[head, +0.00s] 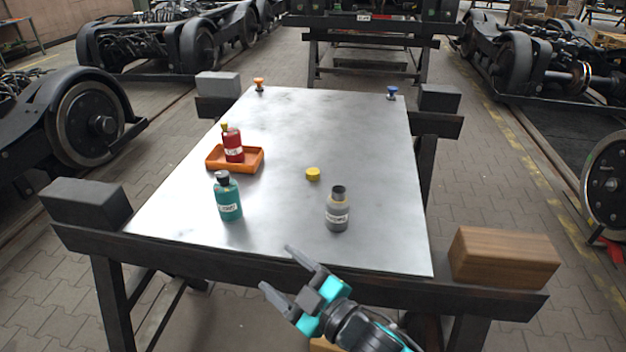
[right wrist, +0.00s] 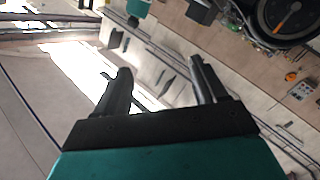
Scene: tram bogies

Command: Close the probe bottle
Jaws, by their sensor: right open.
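A grey bottle (head: 338,215) with a dark top and a pale label stands upright on the metal table, right of centre. A teal bottle (head: 229,200) with a black top stands to the left. A red bottle (head: 233,149) stands in an orange tray (head: 254,163) farther back. I cannot read the labels, so I cannot tell which is the probe bottle. A loose yellow cap (head: 313,174) lies on the table behind the grey bottle. My right gripper (head: 276,267) is open and empty at the table's front edge; its spread fingers also show in the right wrist view (right wrist: 162,82). My left gripper is not in view.
An orange knob (head: 259,84) and a blue knob (head: 392,92) stand at the table's far corners. A wooden block (head: 505,257) sits at the front right, a dark block (head: 86,206) at the front left. The table (head: 385,150) is clear on its right side.

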